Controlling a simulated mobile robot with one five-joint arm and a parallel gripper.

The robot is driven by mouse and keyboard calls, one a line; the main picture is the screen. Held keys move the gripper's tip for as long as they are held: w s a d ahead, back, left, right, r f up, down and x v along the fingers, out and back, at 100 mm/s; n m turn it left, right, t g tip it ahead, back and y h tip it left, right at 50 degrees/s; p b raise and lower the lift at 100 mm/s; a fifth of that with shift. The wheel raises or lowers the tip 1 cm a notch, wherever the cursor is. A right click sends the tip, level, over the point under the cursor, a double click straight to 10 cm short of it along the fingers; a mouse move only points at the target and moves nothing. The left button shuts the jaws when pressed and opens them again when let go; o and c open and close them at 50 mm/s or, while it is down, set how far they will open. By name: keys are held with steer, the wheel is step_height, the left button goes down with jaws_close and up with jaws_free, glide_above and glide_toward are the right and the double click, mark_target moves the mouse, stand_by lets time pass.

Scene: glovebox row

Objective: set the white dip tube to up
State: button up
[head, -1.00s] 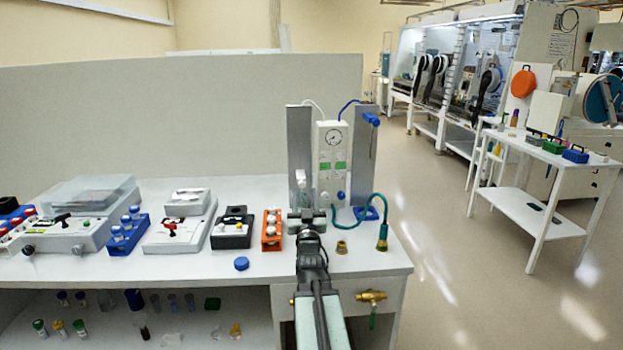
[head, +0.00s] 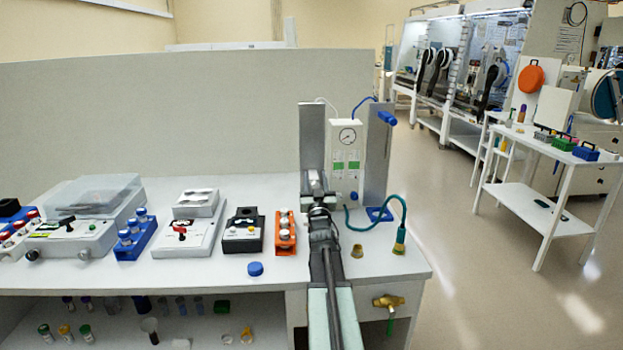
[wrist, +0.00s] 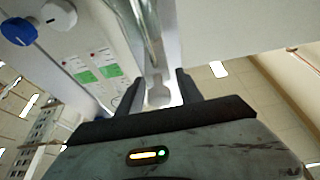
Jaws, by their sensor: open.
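The white dip tube is on the left metal post (head: 312,140) of the pressure unit; in the head view it is mostly hidden behind my gripper (head: 316,182). In the wrist view a pale fitting (wrist: 158,95) with a shiny tube (wrist: 147,35) lies between the fingers of my gripper (wrist: 156,88). The fingers are open, one on each side of it, with gaps showing. I cannot tell how high the fitting sits on its post.
A blue handle (head: 387,118) is high on the right metal post (head: 377,165). A green hose (head: 400,212) curves to a brass fitting (head: 399,242) at the right. An orange rack (head: 285,238), a black device (head: 242,236) and a blue cap (head: 255,269) lie left of my arm.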

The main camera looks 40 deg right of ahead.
jaws_close()
stand_by(1.2)
